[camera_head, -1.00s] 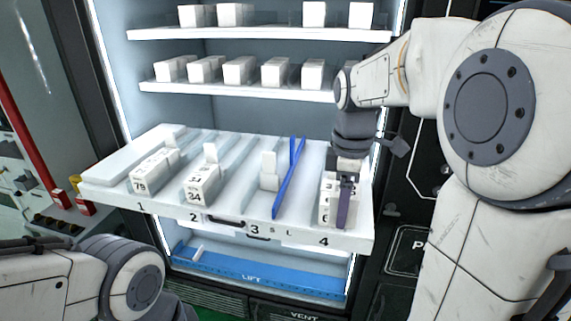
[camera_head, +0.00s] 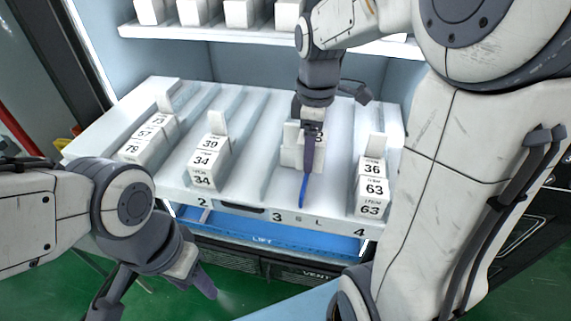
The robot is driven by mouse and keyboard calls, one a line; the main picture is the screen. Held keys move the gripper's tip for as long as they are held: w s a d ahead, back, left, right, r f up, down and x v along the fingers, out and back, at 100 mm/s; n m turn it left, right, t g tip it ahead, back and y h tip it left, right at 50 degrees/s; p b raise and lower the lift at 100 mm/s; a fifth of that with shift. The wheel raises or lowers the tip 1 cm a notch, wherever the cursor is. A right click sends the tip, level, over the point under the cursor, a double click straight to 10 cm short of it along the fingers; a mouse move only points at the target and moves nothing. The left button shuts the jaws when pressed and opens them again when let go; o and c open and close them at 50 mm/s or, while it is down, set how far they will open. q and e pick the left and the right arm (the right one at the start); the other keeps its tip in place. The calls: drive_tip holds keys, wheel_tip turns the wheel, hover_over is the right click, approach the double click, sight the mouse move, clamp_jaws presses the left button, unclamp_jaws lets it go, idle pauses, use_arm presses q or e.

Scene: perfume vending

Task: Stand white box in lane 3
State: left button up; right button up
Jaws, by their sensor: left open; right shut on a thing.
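My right gripper (camera_head: 312,150) reaches down over lane 3 of the white shelf tray (camera_head: 240,150) and is shut on a white box (camera_head: 291,152). A dark finger covers part of the box, and its label is mostly hidden. I cannot tell whether the box touches the tray floor. The number 3 is on the tray's front edge, a little left of the box. My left gripper (camera_head: 160,285) is open and empty, low in front of the machine.
Labelled white boxes stand in lane 1 (camera_head: 140,148), lane 2 (camera_head: 202,168) and lane 4 (camera_head: 371,195). An upper shelf (camera_head: 190,32) with white boxes is above. A blue lift tray (camera_head: 260,238) lies below the front edge. Lane 3's front part looks clear.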

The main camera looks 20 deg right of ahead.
drive_tip(key=p, duration=0.1)
hover_over(284, 189)
wheel_tip(284, 189, down, 3)
drive_tip(key=shift+w+d+f, duration=0.1)
drive_tip(key=shift+w+f, duration=0.05)
drive_tip(key=shift+f, duration=0.2)
wheel_tip(284, 189, down, 3)
drive_tip(key=shift+f+p, duration=0.15)
drive_tip(key=shift+p, duration=0.45)
drive_tip(key=shift+f, duration=0.25)
drive_tip(key=shift+f, duration=0.2)
drive_tip(key=o, duration=1.3)
drive_tip(key=shift+o, duration=0.2)
drive_tip(key=shift+r, duration=0.1)
